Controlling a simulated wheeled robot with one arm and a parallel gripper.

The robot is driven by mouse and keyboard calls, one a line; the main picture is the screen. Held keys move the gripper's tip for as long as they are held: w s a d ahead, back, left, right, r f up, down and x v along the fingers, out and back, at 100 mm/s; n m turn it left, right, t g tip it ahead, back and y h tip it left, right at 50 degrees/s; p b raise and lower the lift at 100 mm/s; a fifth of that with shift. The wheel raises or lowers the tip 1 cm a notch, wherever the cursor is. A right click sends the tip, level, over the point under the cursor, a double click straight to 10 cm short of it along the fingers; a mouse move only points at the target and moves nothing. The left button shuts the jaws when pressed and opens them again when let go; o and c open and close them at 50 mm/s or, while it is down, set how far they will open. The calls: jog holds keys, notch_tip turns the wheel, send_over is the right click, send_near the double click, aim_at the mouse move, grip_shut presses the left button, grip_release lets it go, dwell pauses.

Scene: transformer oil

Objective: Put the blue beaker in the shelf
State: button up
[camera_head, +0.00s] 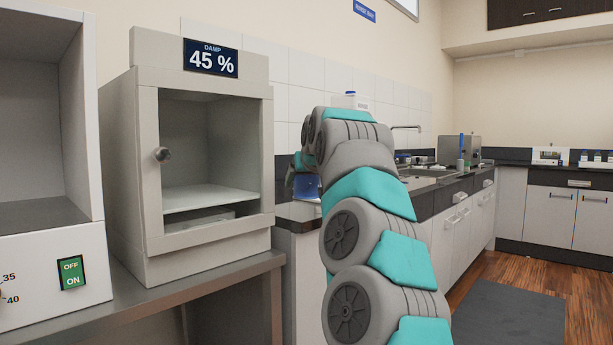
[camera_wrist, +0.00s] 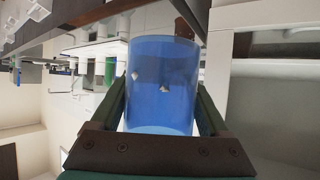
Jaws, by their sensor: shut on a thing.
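The blue beaker (camera_wrist: 160,85) stands between the two fingers of my gripper (camera_wrist: 163,105) in the wrist view. The fingers are shut on its sides. In the head view the blue beaker (camera_head: 306,187) shows partly, left of my arm and over the counter's near end. My gripper (camera_head: 298,178) is mostly hidden there behind my arm. A pale cabinet labelled "DAMP 45 %" (camera_head: 143,170) stands to the left, with a glazed front and a round knob. Inside it a white shelf (camera_head: 205,198) looks empty. I cannot tell which shelf the task means.
A white oven-like unit (camera_head: 45,255) with an ON/OFF switch stands at far left, its chamber open. The metal bench (camera_head: 200,290) carries the cabinet. A counter with a sink (camera_head: 430,178) runs behind my arm. A dark mat (camera_head: 510,312) lies on the wooden floor at right.

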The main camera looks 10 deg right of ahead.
jog(key=shift+f, duration=0.9)
jog(key=s+f, duration=0.2)
jog(key=f, duration=2.2)
jog(key=s+f, duration=0.3)
jog(key=f, duration=2.1)
jog(key=shift+s+a, duration=0.15)
jog(key=shift+s, duration=0.15)
